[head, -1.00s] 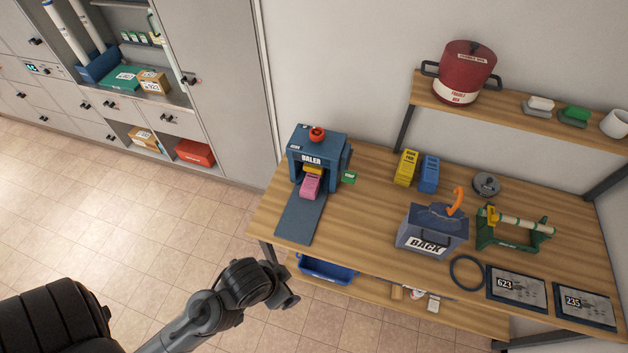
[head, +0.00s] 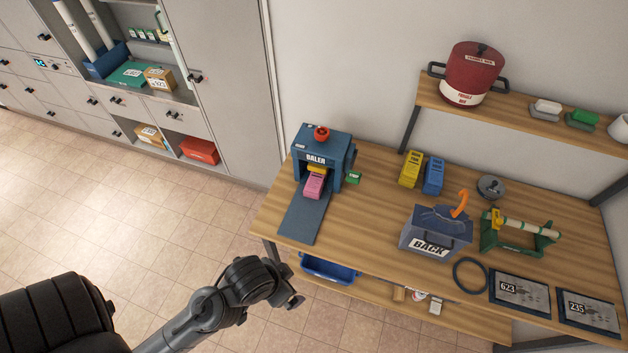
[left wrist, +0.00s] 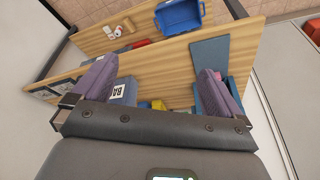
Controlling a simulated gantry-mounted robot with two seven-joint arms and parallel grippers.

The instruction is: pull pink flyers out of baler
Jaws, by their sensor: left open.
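The blue baler (head: 318,152) with a red knob on top stands at the left end of the wooden table. Pink flyers (head: 314,186) stick out of its front opening over the blue ramp (head: 304,217), with a yellow piece above them. My left gripper (head: 293,301) is in front of the table's left end, apart from the baler. In the left wrist view my left gripper (left wrist: 152,92) is open and empty, its two purple-grey fingers wide apart; the ramp (left wrist: 209,62) shows beyond the right finger, and the baler is partly hidden behind it. My right gripper is not in view.
A bin marked BACK (head: 436,236), yellow (head: 411,169) and blue (head: 433,175) boxes, and a green stand (head: 519,236) are on the table. A blue tray (head: 328,270) sits on the lower shelf. A red pot (head: 472,76) is on the upper shelf. Bare tabletop lies right of the ramp.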

